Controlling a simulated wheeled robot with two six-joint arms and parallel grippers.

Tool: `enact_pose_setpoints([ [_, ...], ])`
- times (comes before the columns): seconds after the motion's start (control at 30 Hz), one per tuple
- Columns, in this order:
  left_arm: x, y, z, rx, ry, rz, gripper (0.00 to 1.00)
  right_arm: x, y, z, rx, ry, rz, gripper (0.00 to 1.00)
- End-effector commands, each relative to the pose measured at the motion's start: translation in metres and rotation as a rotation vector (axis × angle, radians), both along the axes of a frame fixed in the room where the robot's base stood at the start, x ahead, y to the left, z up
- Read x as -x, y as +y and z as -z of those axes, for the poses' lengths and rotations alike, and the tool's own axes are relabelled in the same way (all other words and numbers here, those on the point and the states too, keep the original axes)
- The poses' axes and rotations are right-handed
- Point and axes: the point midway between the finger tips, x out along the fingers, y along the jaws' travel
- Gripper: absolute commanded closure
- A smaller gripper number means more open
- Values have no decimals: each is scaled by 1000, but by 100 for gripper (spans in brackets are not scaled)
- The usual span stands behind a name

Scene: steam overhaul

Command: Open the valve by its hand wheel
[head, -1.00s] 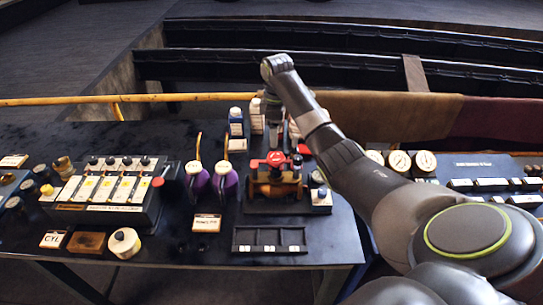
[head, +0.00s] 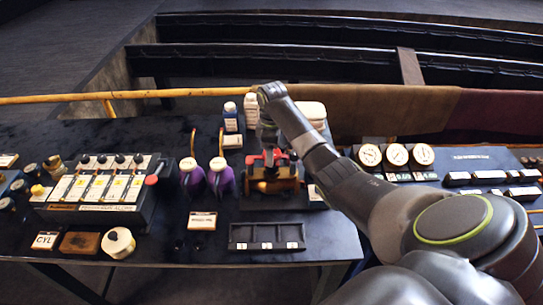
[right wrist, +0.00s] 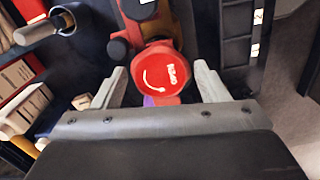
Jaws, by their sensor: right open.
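The valve (head: 272,186) has a bronze-coloured body and stands on a dark base near the middle of the bench. Its red hand wheel (right wrist: 162,70), marked with white lettering and a curved arrow, shows in the right wrist view; in the head view my arm partly covers it. My right gripper (right wrist: 160,85) is open, with one finger on each side of the wheel. Whether the fingers touch the wheel I cannot tell. My left gripper is not in view.
A block with labelled levers (head: 100,190) is at left, gauges (head: 396,155) at right. White containers (head: 250,108) stand behind the valve.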

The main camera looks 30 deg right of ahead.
Motion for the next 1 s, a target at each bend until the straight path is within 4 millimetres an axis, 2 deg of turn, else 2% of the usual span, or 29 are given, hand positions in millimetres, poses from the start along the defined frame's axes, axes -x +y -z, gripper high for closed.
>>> enact_pose_setpoints([
  [0.13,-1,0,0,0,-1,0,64,0,0,0,0,0,0,34],
  [0.4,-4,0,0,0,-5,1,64,0,0,0,0,0,0,69],
  [0.47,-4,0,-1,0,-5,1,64,0,0,-1,1,-1,-3,73],
  [0.7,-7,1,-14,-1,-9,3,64,0,0,-4,0,0,-194,73],
  [1.0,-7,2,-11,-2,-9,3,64,0,-1,-1,1,-1,-469,73],
])
